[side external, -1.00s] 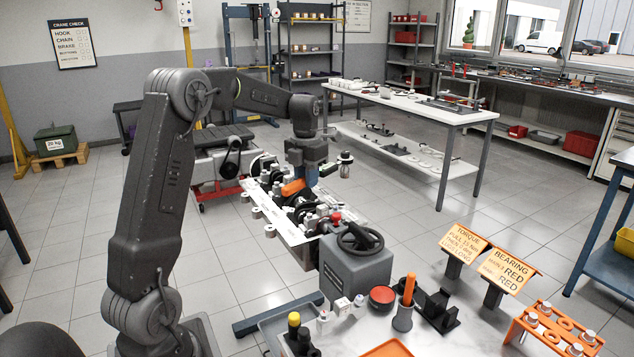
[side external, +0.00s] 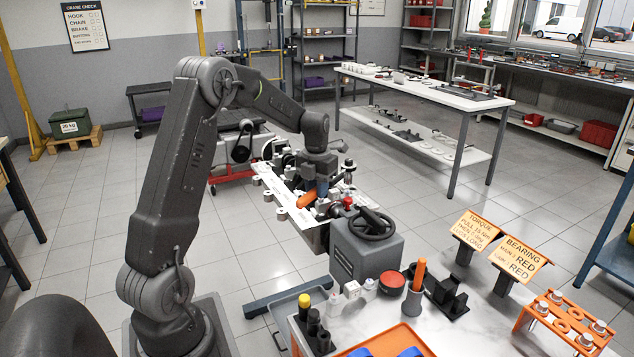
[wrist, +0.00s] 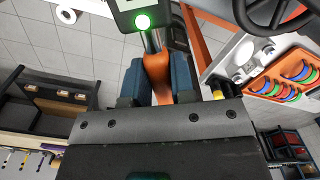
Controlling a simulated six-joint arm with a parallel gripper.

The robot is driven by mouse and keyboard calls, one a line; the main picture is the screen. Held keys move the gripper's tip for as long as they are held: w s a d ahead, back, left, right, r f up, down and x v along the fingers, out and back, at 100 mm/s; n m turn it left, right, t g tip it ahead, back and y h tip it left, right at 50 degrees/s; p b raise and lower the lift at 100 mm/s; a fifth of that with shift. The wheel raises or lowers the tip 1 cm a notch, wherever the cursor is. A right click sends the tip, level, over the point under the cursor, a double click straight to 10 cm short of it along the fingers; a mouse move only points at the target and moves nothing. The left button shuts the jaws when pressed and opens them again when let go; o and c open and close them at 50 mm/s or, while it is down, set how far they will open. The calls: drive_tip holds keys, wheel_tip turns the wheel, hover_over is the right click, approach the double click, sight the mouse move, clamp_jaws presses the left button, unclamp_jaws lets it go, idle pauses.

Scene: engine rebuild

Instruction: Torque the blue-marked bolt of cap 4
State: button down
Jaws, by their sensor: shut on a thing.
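My gripper (side external: 322,187) is over the engine block (side external: 283,199) on its stand. In the wrist view its two blue fingers (wrist: 170,82) are shut on the orange handle of a torque wrench (wrist: 157,70). The orange handle also shows beside the fingers in the side view (side external: 307,199). The wrench's head end has a dark housing with a lit green lamp (wrist: 142,22). The blue-marked bolt and cap 4 cannot be made out; gripper and wrench cover part of the block. Whether the wrench sits on a bolt cannot be told.
A grey box with a black handwheel (side external: 372,224) stands at the block's near end. The front bench holds a red button (side external: 391,283), an upright orange-handled tool (side external: 415,285), an orange tray (side external: 388,341) and an orange rack (side external: 566,318). Two orange sign cards (side external: 475,230) (side external: 522,258) stand behind.

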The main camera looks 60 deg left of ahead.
drive_tip(key=shift+f, duration=0.85)
drive_tip(key=shift+s+f, duration=0.1)
drive_tip(key=shift+f, duration=1.05)
idle(1.4)
idle(0.4)
drive_tip(key=shift+s+a+m, duration=0.35)
drive_tip(key=shift+a+m, duration=0.25)
drive_tip(key=shift+a, duration=0.1)
drive_tip(key=shift+a, duration=0.15)
drive_tip(key=shift+s+a+m, duration=0.3)
drive_tip(key=shift+a+m, duration=0.3)
drive_tip(key=shift+a, duration=0.1)
drive_tip(key=shift+a, duration=0.15)
drive_tip(key=shift+s+a+m, duration=0.25)
drive_tip(key=shift+a+m, duration=0.25)
drive_tip(key=shift+a, duration=0.2)
